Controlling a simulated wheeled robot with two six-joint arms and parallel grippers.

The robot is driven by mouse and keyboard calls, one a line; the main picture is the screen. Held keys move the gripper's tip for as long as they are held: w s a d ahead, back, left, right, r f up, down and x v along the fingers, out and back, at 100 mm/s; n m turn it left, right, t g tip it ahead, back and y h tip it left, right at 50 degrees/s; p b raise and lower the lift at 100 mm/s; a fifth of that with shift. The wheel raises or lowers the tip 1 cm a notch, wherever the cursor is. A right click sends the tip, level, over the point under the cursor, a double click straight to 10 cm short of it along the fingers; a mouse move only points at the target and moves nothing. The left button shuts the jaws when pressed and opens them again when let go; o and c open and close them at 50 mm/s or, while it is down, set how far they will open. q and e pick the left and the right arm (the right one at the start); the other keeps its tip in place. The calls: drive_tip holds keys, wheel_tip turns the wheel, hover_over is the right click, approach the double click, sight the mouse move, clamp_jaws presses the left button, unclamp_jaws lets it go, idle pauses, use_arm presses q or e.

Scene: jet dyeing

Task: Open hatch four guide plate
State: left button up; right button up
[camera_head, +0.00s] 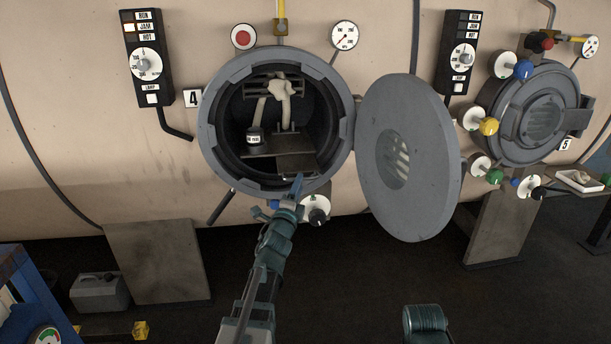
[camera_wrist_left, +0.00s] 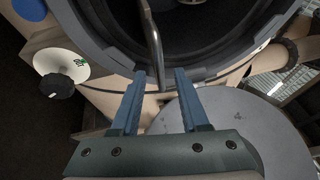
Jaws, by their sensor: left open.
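Hatch four (camera_head: 208,125), beside the label 4 (camera_head: 193,98), is open. Its round grey door (camera_head: 430,150) is swung out to the right. Inside, a flat brownish plate (camera_head: 262,145), apparently the guide plate, lies across the opening with a darker section (camera_head: 297,163) at its front right. My left gripper (camera_head: 296,186) is at the lower rim of the hatch, below that section. In the left wrist view the gripper (camera_wrist_left: 160,73) is open. A thin metal bar (camera_wrist_left: 153,40) shows between its fingertips; I cannot tell whether they touch it. My right gripper is out of view.
A black knob on a white dial (camera_head: 316,214) sits below the rim. Closed hatch five (camera_head: 545,118) is at right. A grey canister (camera_head: 99,292) stands at lower left.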

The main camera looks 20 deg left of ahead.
sight(298, 167)
use_arm(q)
drive_tip(key=x, duration=0.3)
drive_tip(key=shift+w+a+r, duration=0.1)
drive_tip(key=shift+w, duration=0.3)
clamp_jaws()
drive_tip(key=shift+s, duration=0.1)
idle(1.0)
